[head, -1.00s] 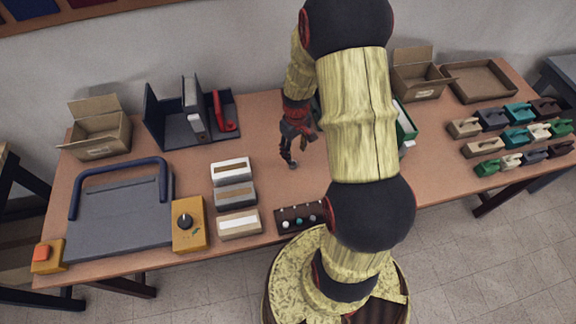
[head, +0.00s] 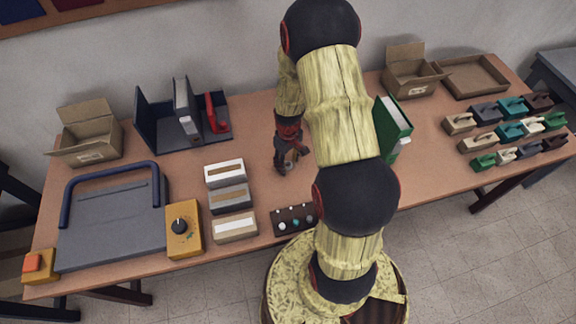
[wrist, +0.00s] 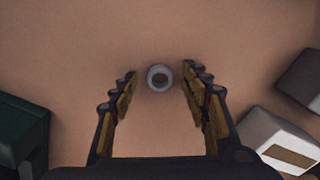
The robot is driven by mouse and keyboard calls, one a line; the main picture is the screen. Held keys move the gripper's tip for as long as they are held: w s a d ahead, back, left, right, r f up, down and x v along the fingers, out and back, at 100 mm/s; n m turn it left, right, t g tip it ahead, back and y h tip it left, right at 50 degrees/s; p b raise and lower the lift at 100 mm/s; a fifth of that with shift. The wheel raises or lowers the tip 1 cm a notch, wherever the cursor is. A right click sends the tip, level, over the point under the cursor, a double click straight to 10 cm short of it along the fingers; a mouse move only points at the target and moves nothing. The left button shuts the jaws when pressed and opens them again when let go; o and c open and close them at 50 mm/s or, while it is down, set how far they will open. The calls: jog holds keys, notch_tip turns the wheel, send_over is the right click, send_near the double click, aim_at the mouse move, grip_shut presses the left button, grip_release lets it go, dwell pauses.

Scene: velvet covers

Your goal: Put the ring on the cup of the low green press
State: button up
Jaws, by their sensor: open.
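A small pale grey ring (wrist: 160,78) lies flat on the brown tabletop in the wrist view, its hole facing up. My gripper (wrist: 159,72) is open, with one finger on each side of the ring and neither visibly touching it. In the head view my gripper (head: 288,168) is low over the middle of the table, and I cannot make out the ring there. Small green handled pieces (head: 485,162) stand among the rows at the right; a second green one (head: 554,121) is farther back. I cannot tell which thing is the low green press, and no cup is distinguishable.
Pale and grey boxes (head: 225,172) stand left of my gripper. A green binder-like object (head: 393,125) stands to its right. A dark strip with small balls (head: 295,219) lies at the front edge.

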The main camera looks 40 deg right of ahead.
aim_at(288, 165)
jog(key=shift+c, duration=0.7)
jog(key=c, duration=0.9)
jog(key=shift+o, duration=0.2)
jog(key=shift+r, duration=0.15)
jog(key=shift+r, duration=0.5)
notch_tip(288, 165, up, 3)
jog(key=shift+s+a+f+p, duration=0.1)
jog(key=shift+f+p, duration=0.1)
jog(key=shift+p, duration=0.35)
jog(key=s+a+r+p, duration=0.2)
jog(key=s+a+r, duration=0.6)
jog(key=s, duration=0.3)
jog(key=shift+r, duration=0.6)
